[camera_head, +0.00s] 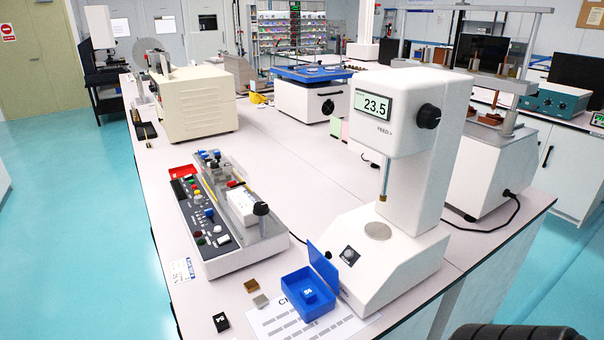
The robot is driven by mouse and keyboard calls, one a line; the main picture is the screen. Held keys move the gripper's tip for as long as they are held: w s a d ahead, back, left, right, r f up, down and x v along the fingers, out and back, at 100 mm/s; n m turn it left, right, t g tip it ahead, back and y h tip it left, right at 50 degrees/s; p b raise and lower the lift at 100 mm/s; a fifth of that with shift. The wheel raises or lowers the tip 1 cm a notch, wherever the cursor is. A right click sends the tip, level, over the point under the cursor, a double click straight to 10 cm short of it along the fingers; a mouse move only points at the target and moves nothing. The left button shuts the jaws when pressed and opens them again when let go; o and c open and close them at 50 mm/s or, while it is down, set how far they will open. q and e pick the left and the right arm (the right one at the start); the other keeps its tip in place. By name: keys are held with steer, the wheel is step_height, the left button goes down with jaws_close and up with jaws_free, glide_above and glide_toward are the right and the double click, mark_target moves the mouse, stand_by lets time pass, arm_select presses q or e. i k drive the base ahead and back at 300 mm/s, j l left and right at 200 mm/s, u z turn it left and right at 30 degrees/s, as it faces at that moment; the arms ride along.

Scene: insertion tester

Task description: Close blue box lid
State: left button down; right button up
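The blue box (302,308) sits on the white bench near its front edge, left of the base of the white tester. Its blue lid (323,268) stands open, raised on the box's right side next to the tester base. A blue piece with white marking (308,296) lies inside the open box. Neither of my grippers shows in the head view. A dark rounded part, probably of my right arm, shows at the bottom right edge.
The white tester (420,160) with a 23.5 display stands close right of the box. A printed sheet (270,326) lies by the box. Brown (251,285), grey (261,301) and black (221,322) blocks lie to the left. A control panel device (215,262) stands farther left.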

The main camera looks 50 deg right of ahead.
mark_target(320, 263)
steer(key=k+l, duration=0.1)
steer(key=l, duration=0.35)
steer(key=k+l, duration=0.1)
steer(key=l, duration=0.35)
steer(key=k+l, duration=0.1)
steer(key=l, duration=0.35)
steer(key=k+l, duration=0.15)
steer(key=l, duration=0.3)
